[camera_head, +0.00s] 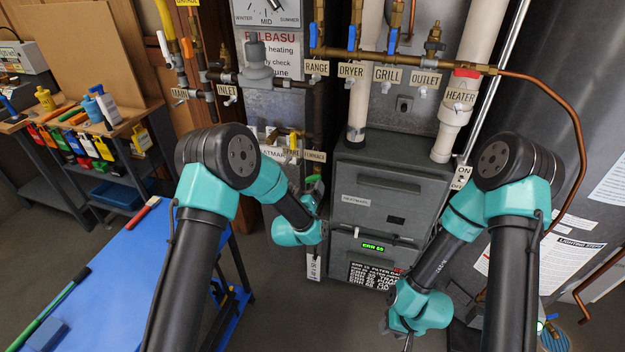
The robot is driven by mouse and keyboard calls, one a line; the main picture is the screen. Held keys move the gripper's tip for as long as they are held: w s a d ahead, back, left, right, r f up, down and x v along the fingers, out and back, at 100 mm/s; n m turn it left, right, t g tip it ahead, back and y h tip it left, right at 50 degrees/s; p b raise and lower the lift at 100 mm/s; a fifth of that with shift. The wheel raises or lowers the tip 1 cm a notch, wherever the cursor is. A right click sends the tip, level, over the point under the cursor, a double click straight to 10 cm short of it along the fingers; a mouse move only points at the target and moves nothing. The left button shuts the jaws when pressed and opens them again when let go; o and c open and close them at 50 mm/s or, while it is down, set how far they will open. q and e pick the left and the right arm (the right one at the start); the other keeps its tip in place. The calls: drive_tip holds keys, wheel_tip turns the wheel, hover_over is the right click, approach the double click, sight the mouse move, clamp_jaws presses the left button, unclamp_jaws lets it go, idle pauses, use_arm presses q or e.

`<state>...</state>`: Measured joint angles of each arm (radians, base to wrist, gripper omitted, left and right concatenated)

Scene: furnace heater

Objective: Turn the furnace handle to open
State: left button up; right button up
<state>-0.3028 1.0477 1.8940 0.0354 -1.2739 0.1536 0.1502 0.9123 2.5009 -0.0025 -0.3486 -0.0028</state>
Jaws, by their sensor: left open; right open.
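My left gripper (325,232) is by the furnace's left front edge, below the label. It is open, its fingers mostly hidden by the wrist. My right gripper (407,341) is open and low, in front of the furnace's lower right, partly hidden. Neither visibly holds anything.
Labelled pipes with blue valve handles (391,42) run above the furnace. A large dark tank (570,130) and a copper pipe (572,110) crowd the right side. A blue table (125,270) stands at lower left. The floor before the furnace is clear.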

sight(312, 180)
use_arm(q)
drive_tip(key=x, duration=0.5)
drive_tip(key=shift+w+d, duration=0.1)
drive_tip(key=shift+w, duration=0.25)
drive_tip(key=c, duration=0.9)
drive_tip(key=shift+n, duration=0.7)
drive_tip(key=o, duration=0.9)
